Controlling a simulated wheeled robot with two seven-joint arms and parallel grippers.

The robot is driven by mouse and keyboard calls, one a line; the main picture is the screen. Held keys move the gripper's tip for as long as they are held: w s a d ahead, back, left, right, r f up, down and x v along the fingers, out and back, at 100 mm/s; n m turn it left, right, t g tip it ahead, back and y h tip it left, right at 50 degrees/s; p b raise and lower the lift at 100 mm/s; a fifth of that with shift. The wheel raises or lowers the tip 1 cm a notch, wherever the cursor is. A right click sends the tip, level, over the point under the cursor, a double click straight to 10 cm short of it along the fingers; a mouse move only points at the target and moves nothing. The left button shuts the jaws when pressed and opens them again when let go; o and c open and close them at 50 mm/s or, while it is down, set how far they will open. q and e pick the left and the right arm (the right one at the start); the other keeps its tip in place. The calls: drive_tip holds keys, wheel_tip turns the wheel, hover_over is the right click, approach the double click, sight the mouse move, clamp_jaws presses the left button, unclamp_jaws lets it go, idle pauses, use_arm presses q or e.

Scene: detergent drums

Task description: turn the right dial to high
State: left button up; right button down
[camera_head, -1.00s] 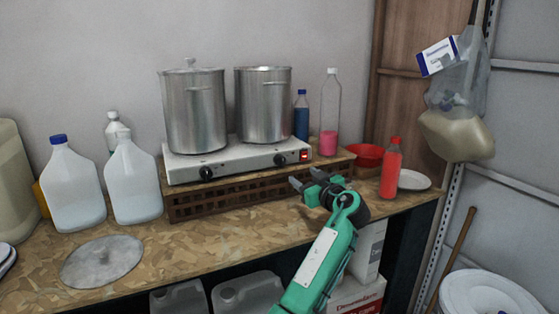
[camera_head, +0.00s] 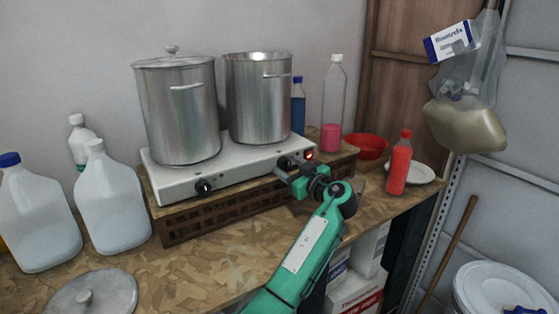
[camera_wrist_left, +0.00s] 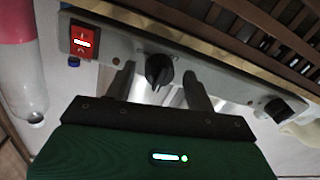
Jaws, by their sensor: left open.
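The hotplate (camera_head: 165,186) is white, with two black dials on its front panel. The right dial (camera_wrist_left: 158,70) sits between the two fingers of my left gripper (camera_wrist_left: 157,82) in the left wrist view. The fingers are open, one on each side of it, with visible gaps. In the head view my left gripper (camera_head: 288,166) is at the right part of the panel and partly covers that dial. The left dial (camera_head: 204,187) is clear and also shows in the wrist view (camera_wrist_left: 280,110). A lit red switch (camera_wrist_left: 84,42) is beside the right dial. My right gripper is not in view.
Two steel pots (camera_head: 180,110) stand on the hotplate, which rests on a brown slatted crate (camera_head: 215,211). A bottle with pink liquid (camera_head: 332,135), a red bowl (camera_head: 369,147) and a red bottle (camera_head: 399,168) stand to the right. White jugs (camera_head: 110,205) stand to the left.

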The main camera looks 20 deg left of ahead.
use_arm(q)
drive_tip(key=shift+w+a, duration=0.1)
drive_tip(key=shift+a, duration=0.05)
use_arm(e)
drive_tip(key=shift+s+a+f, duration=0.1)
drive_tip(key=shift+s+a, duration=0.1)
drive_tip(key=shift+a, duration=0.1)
use_arm(q)
drive_tip(key=shift+c, duration=0.2)
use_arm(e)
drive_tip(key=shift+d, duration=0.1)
use_arm(q)
drive_tip(key=c, duration=0.9)
drive_tip(key=shift+c, duration=0.2)
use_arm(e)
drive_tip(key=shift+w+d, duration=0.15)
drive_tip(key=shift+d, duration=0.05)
